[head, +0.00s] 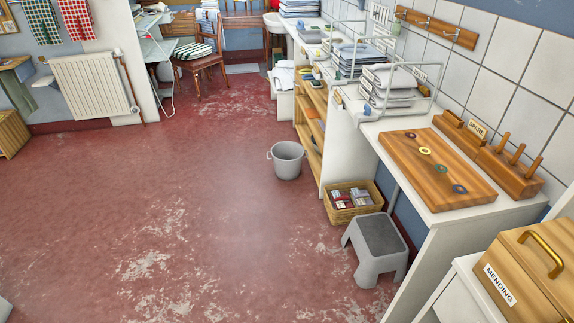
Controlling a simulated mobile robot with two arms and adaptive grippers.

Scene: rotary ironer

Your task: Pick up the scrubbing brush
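I cannot make out a scrubbing brush anywhere in the head view. Several small items on the far shelves and counter are too small to tell. Neither of my grippers shows in this view.
A grey bucket (286,160) stands on the worn red floor (190,215), beside a wooden shelf unit (309,127). A wicker basket (341,214) and a grey step stool (366,262) stand by the white counter (400,123). The counter bears a wooden board (411,170). The floor at left is clear.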

